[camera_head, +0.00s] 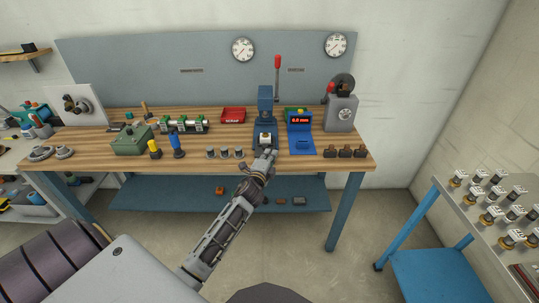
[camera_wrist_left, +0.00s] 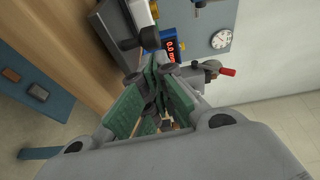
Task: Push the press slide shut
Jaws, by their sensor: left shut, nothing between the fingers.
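The blue press (camera_head: 265,105) stands on the wooden bench, with a red-handled lever (camera_head: 277,63) rising at its right. A pale slide (camera_head: 265,138) shows low at its front. My left gripper (camera_head: 267,156) is shut and empty, right in front of the press slide near the bench's front edge. Whether it touches the slide cannot be told. In the left wrist view the green-padded fingers (camera_wrist_left: 160,95) are together, and a grey and black part, probably of the press, lies just beyond them. My right gripper is not in view.
A blue gauge with a red display (camera_head: 300,120) stands right of the press. Small grey cylinders (camera_head: 225,153) lie to the left and dark blocks (camera_head: 345,152) to the right. A red tray (camera_head: 233,115) and a grey machine (camera_head: 341,112) stand farther back.

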